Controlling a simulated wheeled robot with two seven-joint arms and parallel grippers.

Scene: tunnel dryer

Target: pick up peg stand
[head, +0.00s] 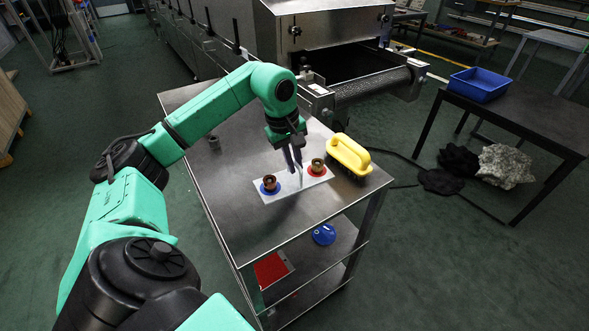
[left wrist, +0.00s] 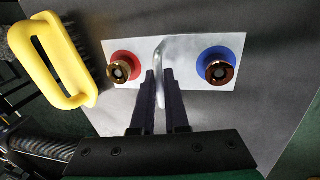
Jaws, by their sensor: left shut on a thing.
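The peg stand (head: 294,186) is a pale flat plate on the metal cart top, with a blue disc (head: 270,188) and a red disc (head: 317,171), each bearing a brownish round piece. A thin upright grip rises from its middle. My left gripper (head: 292,163) points down over the plate's middle. In the left wrist view the fingers (left wrist: 161,80) are closed on the upright grip, between the red disc (left wrist: 126,64) and the blue disc (left wrist: 217,64). The plate (left wrist: 179,49) looks level; I cannot tell whether it touches the cart. My right gripper is not in view.
A yellow-handled brush (head: 349,153) lies close beside the plate's red end. A small grey cylinder (head: 214,143) stands at the cart's far left. The dryer belt (head: 365,85) is behind. The near cart top is clear. A blue bin (head: 480,84) sits on the right table.

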